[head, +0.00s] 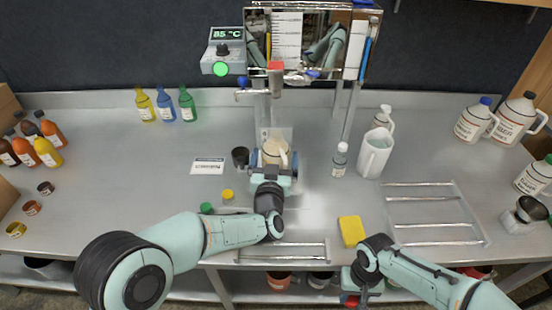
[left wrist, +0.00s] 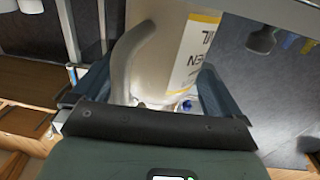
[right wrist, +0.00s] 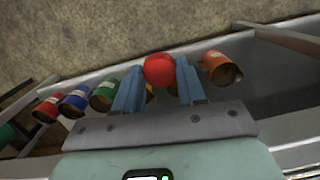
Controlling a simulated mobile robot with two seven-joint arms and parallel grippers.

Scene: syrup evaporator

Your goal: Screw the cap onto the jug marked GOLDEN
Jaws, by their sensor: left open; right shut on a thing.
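The pale jug (head: 275,152) with a side handle stands under the evaporator's spout at the middle of the counter. In the left wrist view the jug (left wrist: 165,50) shows a yellow-edged label, partly visible, ending in "EN". My left gripper (head: 273,178) is at the jug, its open fingers on either side of the lower body. Whether they touch it cannot be told. My right gripper (head: 358,286) is low at the counter's front edge, right of the jug and well away from it. It is shut on a red cap (right wrist: 158,69), which shows between its fingertips.
A green cap (head: 207,208) and a yellow cap (head: 228,195) lie left of my left gripper. A dark cup (head: 240,157) stands beside the jug. A yellow sponge (head: 352,231) lies near the front edge. A white pitcher (head: 374,153) and a small bottle (head: 339,160) stand to the right.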

